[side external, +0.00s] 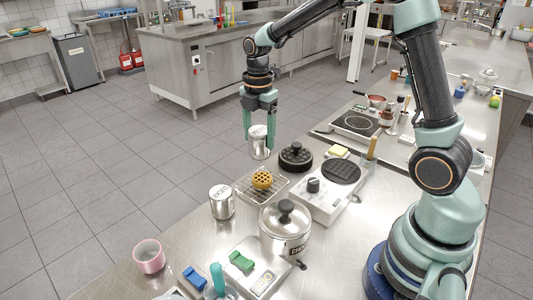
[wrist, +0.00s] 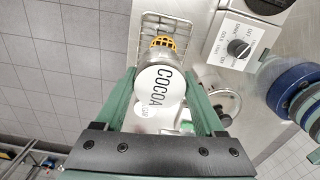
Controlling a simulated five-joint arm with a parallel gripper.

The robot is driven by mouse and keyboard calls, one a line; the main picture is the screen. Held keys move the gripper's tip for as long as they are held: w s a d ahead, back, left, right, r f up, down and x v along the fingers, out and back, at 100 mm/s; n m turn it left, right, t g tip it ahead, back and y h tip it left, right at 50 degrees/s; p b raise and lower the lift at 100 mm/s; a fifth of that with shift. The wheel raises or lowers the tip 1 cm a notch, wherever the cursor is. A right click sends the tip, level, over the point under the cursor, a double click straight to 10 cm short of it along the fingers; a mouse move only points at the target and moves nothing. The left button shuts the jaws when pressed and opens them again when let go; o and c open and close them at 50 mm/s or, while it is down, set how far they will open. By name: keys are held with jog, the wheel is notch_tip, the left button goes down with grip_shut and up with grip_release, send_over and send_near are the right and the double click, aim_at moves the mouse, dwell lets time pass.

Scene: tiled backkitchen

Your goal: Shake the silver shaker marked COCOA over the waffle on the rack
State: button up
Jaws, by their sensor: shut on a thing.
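My gripper (side external: 259,126) is shut on the silver shaker (side external: 259,146) and holds it in the air, looking roughly upright. In the wrist view the shaker's white top (wrist: 158,90), marked COCOA, sits between the two fingers and faces the camera. The round golden waffle (side external: 262,180) lies on the wire rack (side external: 243,189) on the steel counter, below the shaker in the side view. In the wrist view the waffle (wrist: 165,42) shows just beyond the shaker, partly hidden by it, on the rack (wrist: 150,22).
A second silver shaker (side external: 222,204) stands left of the rack. A lidded pot (side external: 285,235) stands in front of it. The waffle iron (side external: 325,197) and a dark round lid (side external: 296,157) are to its right. A pink cup (side external: 149,257) stands near the counter's left edge.

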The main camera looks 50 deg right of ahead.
aim_at(265, 145)
jog(key=shift+s+d+f, duration=0.15)
jog(key=shift+d+f, duration=0.05)
jog(key=shift+d, duration=0.2)
jog(key=shift+s+d+f, duration=0.15)
jog(key=shift+d, duration=0.2)
jog(key=shift+f, duration=1.5)
